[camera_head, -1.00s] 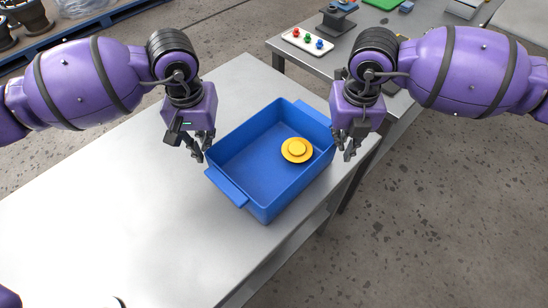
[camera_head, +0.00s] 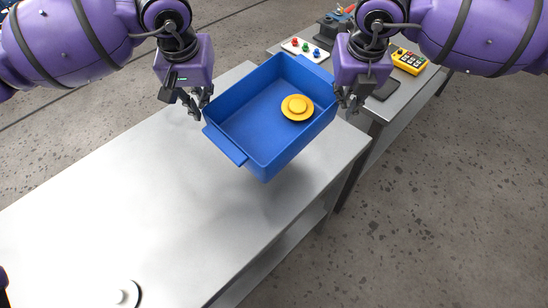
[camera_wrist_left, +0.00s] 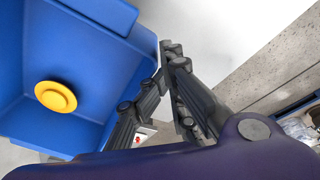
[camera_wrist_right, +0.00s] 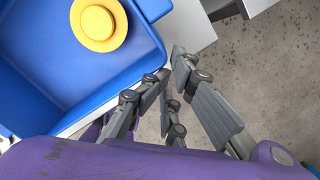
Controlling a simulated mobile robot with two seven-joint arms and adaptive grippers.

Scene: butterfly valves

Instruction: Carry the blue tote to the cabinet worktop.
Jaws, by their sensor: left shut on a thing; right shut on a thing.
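The blue tote (camera_head: 258,150) hangs above the grey metal worktop (camera_head: 130,200) in the head view, with a shadow below it. A yellow round disc with a raised hub (camera_head: 297,107) lies inside it. My left gripper (camera_head: 200,108) is shut on the tote's left wall, and my right gripper (camera_head: 349,104) is shut on its right wall. The tote wall (camera_wrist_left: 118,62) runs to the fingers in the left wrist view. In the right wrist view the tote (camera_wrist_right: 85,88) and yellow disc (camera_wrist_right: 98,24) show beside the fingers; the exact contact is partly hidden.
A second table (camera_head: 385,106) at the back right holds a small white tray (camera_head: 303,50) with coloured knobs, a yellow button box (camera_head: 409,61) and a dark flat pad. A round white piece (camera_head: 122,293) sits at the near left. The worktop's left part is clear.

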